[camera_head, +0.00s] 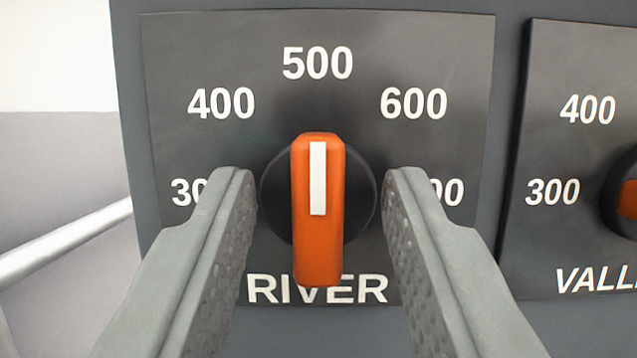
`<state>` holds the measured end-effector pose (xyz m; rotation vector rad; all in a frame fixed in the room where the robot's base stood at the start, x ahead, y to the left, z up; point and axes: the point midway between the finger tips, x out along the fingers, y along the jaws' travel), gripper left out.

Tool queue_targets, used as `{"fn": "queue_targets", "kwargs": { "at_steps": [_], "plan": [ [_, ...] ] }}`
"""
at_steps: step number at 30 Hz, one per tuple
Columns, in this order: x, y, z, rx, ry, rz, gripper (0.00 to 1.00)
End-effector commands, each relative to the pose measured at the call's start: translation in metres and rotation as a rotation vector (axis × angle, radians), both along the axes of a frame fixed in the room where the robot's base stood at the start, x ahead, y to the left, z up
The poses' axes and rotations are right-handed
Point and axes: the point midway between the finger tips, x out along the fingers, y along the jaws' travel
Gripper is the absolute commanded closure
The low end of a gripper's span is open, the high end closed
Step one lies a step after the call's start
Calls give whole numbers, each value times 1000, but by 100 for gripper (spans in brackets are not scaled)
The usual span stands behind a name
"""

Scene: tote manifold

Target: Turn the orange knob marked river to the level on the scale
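The orange knob (318,245) marked RIVER is straight ahead in the head camera view, on a round black base. Its white pointer line stands upright and points at 500, the top number on the scale plate (420,50). The numbers 400 and 600 show to either side; the lowest left and right numbers are partly hidden by my fingers. My gripper (318,190) is open, with one grey finger on each side of the knob and a visible gap on both sides. The fingers appear apart from the knob.
A second plate (575,90), its label starting VALL, is at the right, with another orange and black knob (627,197) cut off by the picture edge. A light rail (65,240) runs at the left, beside the grey panel's edge.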

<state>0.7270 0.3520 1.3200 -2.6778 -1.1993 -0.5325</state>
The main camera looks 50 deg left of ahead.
Motion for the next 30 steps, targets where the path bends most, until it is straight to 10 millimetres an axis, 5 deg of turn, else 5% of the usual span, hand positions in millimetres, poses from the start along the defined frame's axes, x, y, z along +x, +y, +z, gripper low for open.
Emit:
{"fn": "queue_targets", "kwargs": {
  "at_steps": [6, 12, 30],
  "plan": [
    [0, 0, 0, 0, 0, 0, 65],
    [0, 0, 0, 0, 0, 0, 100],
    [1, -1, 0, -123, -137, 0, 100]
  ]
}}
